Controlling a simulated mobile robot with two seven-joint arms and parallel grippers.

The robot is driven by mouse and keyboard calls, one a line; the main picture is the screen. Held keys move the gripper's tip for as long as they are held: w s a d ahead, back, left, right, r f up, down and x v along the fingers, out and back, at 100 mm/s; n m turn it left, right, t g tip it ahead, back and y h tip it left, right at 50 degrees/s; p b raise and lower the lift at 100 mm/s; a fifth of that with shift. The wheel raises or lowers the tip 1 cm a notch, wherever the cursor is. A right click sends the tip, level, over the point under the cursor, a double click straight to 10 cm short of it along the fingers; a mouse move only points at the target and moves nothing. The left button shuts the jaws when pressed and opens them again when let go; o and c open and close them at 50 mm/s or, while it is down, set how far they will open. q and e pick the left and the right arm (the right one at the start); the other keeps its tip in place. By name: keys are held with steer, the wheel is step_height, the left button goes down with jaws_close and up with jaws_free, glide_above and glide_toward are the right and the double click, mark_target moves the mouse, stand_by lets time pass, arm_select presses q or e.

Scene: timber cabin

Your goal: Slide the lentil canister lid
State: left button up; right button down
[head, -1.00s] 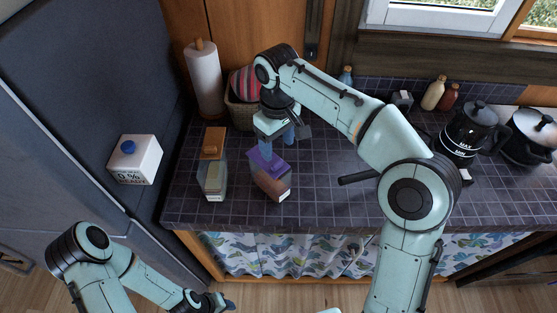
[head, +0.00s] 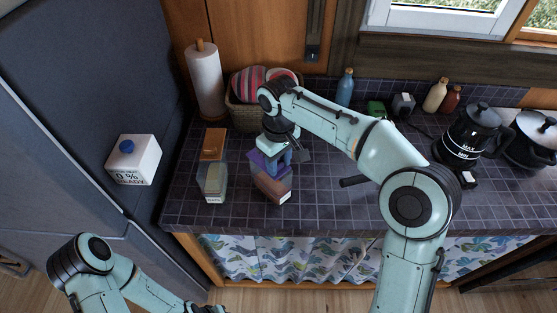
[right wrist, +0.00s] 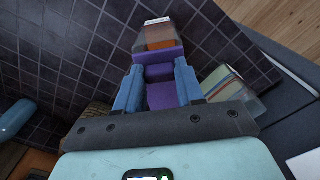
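The canister with the purple lid (head: 257,160) and reddish-brown contents (head: 272,187) stands on the tiled counter; I take it as the lentil canister. My right gripper (head: 279,158) is down at this lid from above. In the right wrist view its two blue fingers (right wrist: 158,86) stand on either side of a raised part of the purple lid (right wrist: 160,97). I cannot tell whether they press on it or only straddle it. The lid is partly hidden by the gripper. My left arm is low at the left; its gripper (head: 206,309) is mostly cut off by the bottom edge.
A second canister with an orange-brown lid (head: 213,143) stands just left. A paper towel roll (head: 205,80) and a basket (head: 243,117) are behind. A milk carton (head: 134,160) is farther left. A black kettle (head: 468,135) stands at the right. The counter right of the canister is mostly clear.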

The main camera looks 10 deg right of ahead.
arm_select(q)
steer(key=shift+s+f, duration=0.1)
steer(key=shift+s, duration=0.05)
arm_select(e)
steer(key=shift+s+d, duration=0.3)
steer(key=shift+s, duration=0.35)
steer(key=c, duration=0.7)
jaws_free()
steer(key=shift+w, duration=0.1)
arm_select(q)
steer(key=shift+t, duration=0.3)
steer(key=w+r+p, duration=0.2)
steer(key=w+r, duration=0.1)
steer(key=w, duration=0.1)
steer(key=shift+r, duration=0.25)
arm_select(e)
step_height(320, 180, up, 13)
steer(key=shift+r, duration=0.2)
arm_select(q)
steer(key=shift+s, duration=0.1)
